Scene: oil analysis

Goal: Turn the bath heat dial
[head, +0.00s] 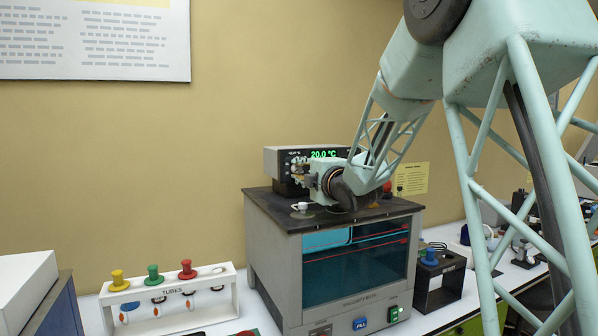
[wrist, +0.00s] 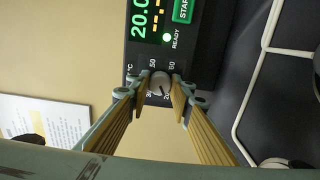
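The bath heat dial (wrist: 161,84) is a small pale round knob with a dark pointer mark, on the dark control panel. Printed numbers ring it, partly covered. The mark sits at the side of the 20 label. My gripper (wrist: 161,86) has one yellow-padded fingertip on each side of the dial, very close to it. I cannot tell whether the pads touch it. In the head view my gripper (head: 303,172) reaches the panel's front and hides the dial. The green display (head: 323,154) reads 20.0 °C.
The panel box stands on the viscosity bath (head: 268,245), a glass-fronted tank with a dark top. A white tube rack (head: 170,318) with yellow, green and red knobs stands left. A black stand with a blue knob (head: 430,257) is right. A START button (wrist: 184,10) is near the dial.

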